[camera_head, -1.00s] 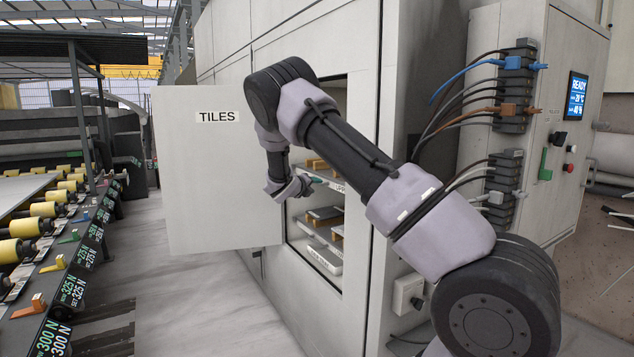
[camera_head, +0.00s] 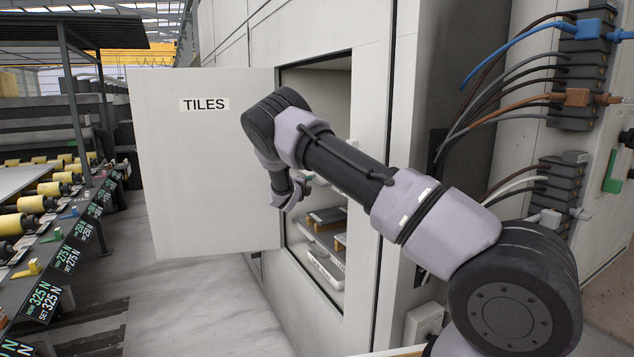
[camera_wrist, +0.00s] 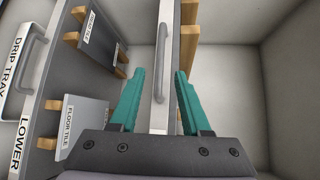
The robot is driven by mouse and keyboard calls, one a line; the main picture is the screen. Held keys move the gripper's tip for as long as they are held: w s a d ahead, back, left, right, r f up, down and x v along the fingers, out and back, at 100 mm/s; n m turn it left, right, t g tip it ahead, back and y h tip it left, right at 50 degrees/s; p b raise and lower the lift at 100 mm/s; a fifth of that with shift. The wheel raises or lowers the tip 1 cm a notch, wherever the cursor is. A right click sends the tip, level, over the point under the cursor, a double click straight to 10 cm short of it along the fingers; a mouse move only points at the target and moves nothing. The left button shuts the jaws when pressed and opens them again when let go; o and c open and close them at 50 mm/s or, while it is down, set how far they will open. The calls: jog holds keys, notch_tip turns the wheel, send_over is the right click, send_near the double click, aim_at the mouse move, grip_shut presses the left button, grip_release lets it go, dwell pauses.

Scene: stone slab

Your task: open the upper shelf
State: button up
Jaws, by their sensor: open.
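The upper shelf (camera_wrist: 168,75) shows in the wrist view as a pale front with a grey bar handle, between the two teal fingers of my gripper (camera_wrist: 160,74). The fingers are open, one on each side of the handle. I cannot tell whether either touches it. In the head view my gripper (camera_head: 305,187) is at the opening of the wall cabinet (camera_head: 368,105), and my arm hides most of the upper shelf. The lower shelf (camera_wrist: 62,75) lies to the left in the wrist view, with labelled tiles on wooden blocks.
The cabinet door (camera_head: 205,165), marked TILES, stands open to the left. A drip tray (camera_wrist: 25,65) is beside the lower shelf. Cables and connectors (camera_head: 575,90) are on the right. A roller conveyor (camera_head: 40,215) runs along the left, with clear floor (camera_head: 205,295) between.

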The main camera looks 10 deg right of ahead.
jog(key=x, duration=0.9)
jog(key=shift+d, duration=0.15)
grip_shut()
jog(key=shift+f, duration=0.1)
dwell(0.9)
